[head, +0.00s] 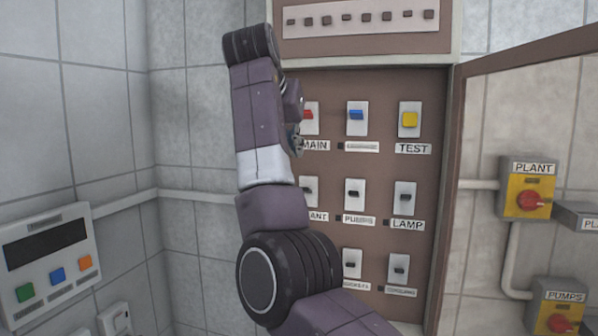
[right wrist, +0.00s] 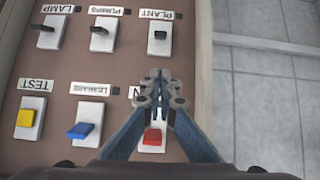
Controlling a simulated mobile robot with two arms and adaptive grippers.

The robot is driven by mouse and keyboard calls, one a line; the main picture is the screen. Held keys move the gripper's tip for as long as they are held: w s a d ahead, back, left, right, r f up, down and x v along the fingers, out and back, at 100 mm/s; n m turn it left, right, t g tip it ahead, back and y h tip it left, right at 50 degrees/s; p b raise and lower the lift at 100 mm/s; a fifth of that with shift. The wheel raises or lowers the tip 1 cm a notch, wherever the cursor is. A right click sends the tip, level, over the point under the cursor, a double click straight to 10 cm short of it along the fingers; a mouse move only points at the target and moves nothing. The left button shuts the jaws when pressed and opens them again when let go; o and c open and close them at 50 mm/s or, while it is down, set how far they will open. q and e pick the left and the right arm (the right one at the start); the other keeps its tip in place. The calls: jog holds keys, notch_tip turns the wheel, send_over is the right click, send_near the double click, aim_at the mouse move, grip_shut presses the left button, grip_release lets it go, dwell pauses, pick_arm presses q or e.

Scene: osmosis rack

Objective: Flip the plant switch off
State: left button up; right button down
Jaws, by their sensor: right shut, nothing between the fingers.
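The plant switch (right wrist: 159,38) is a black toggle on a white plate, labelled PLANT, near the panel's edge in the right wrist view, where labels appear upside down. In the head view its plate (head: 312,188) is partly covered by my right arm. My right gripper (right wrist: 163,84) is shut and empty, its tips between the plant switch and the red main switch (right wrist: 152,138), apart from the plant toggle. In the head view the gripper (head: 297,143) is mostly hidden behind my arm. My left gripper is not in view.
Pumps (head: 354,194) and lamp (head: 405,197) switches sit beside it, with blue (head: 356,116) and yellow (head: 409,119) switches above. The open cabinet door (head: 458,150) is at right. A yellow wall box (head: 529,190) with a red knob also reads PLANT.

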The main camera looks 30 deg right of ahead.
notch_tip(320, 180, up, 2)
jog(key=p, duration=0.5)
send_over(305, 190)
jog(key=d, duration=0.1)
jog(key=f, duration=0.4)
jog(key=w+f, duration=0.1)
jog(key=shift+f, duration=0.4)
jog(key=shift+s+a+f, duration=0.1)
jog(key=shift+f, duration=0.45)
jog(key=shift+s+a+f, duration=0.1)
jog(key=shift+f, duration=0.4)
jog(key=shift+s+a+f, duration=0.2)
jog(key=shift+a+f, duration=0.1)
jog(key=shift+f, duration=0.15)
jog(key=shift+s+a+f, duration=0.2)
jog(key=shift+a+f, duration=0.05)
jog(key=shift+f, duration=0.25)
jog(key=shift+d, duration=0.1)
